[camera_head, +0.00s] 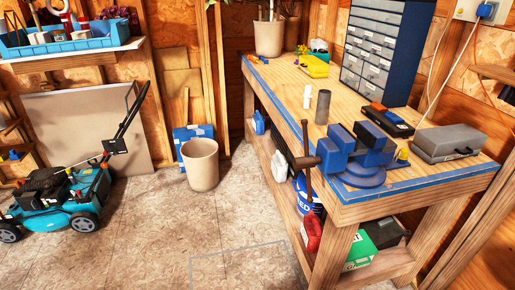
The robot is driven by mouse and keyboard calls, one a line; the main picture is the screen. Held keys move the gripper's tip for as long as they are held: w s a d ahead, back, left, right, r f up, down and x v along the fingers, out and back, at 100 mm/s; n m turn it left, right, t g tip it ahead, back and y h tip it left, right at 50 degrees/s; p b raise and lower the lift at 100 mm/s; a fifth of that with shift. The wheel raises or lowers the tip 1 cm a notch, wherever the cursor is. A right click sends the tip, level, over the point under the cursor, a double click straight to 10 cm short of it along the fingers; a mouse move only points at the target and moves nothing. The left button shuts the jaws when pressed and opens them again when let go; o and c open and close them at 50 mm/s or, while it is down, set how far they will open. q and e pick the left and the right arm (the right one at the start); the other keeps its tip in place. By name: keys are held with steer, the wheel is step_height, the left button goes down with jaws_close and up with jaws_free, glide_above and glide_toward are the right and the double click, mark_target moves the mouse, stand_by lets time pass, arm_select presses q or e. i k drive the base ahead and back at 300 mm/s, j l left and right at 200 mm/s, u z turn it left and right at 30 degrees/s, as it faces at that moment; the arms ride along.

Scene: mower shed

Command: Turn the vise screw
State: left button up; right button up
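The blue vise (352,155) stands on the near left corner of the wooden workbench (430,176). Its round blue base sits on the bench top. The vise screw (305,162) sticks out to the left past the bench's edge. Its bar handle (305,140) stands close to upright at the screw's end. Nothing touches the vise or the handle. Neither of my grippers is in the head view.
A grey case (446,142), a dark tube (323,106) and a drawer cabinet (372,50) stand on the bench. A beige bin (200,164) and a teal mower (62,195) stand on the floor.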

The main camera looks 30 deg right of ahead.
mark_target(303, 162)
steer(key=i+j, duration=0.1)
steer(key=i, duration=0.6)
steer(key=i+z, duration=0.15)
steer(key=i, duration=0.5)
steer(key=i+j+z, duration=0.1)
steer(key=i+z, duration=0.4)
steer(key=i+j+z, duration=0.25)
steer(key=i+z, duration=0.4)
steer(key=z, duration=0.3)
steer(key=i+j+z, duration=0.15)
steer(key=z, duration=0.25)
steer(key=i+j+z, duration=0.1)
steer(key=z, duration=0.35)
steer(key=i+j+z, duration=0.1)
steer(key=j+z, duration=0.15)
steer(key=z, duration=0.15)
steer(key=j+z, duration=0.2)
steer(key=z, duration=0.25)
steer(key=j+z, duration=0.25)
steer(key=z, duration=0.15)
steer(key=i+j, duration=0.05)
